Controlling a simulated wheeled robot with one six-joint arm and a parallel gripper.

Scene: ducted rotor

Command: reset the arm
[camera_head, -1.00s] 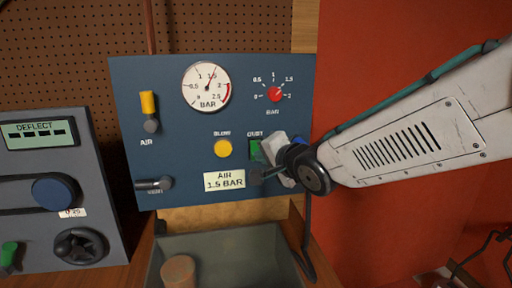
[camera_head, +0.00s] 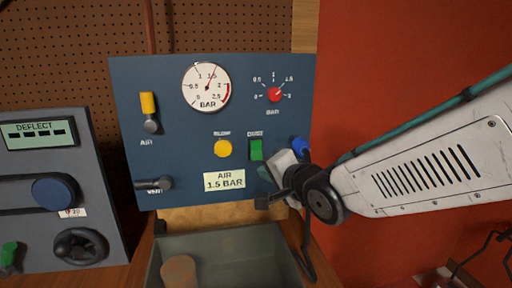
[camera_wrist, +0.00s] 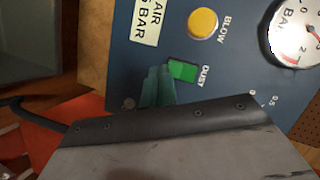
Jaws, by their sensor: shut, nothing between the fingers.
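My gripper (camera_head: 265,174) is in front of the lower right part of the blue air panel (camera_head: 180,100), just below the green DUST switch (camera_head: 256,150). Its teal fingers also show in the wrist view (camera_wrist: 158,87), beside the green switch (camera_wrist: 183,70) in the picture. The fingers are shut with nothing between them. My arm comes in from the right. I cannot tell whether the fingertips touch the panel.
The panel carries a pressure gauge (camera_head: 206,87), a red knob (camera_head: 275,94), a yellow BLOW button (camera_head: 223,148) and a yellow-handled air lever (camera_head: 148,104). A grey tray (camera_head: 225,240) lies below. A DEFLECT unit (camera_head: 90,160) stands left. A red wall is behind my arm.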

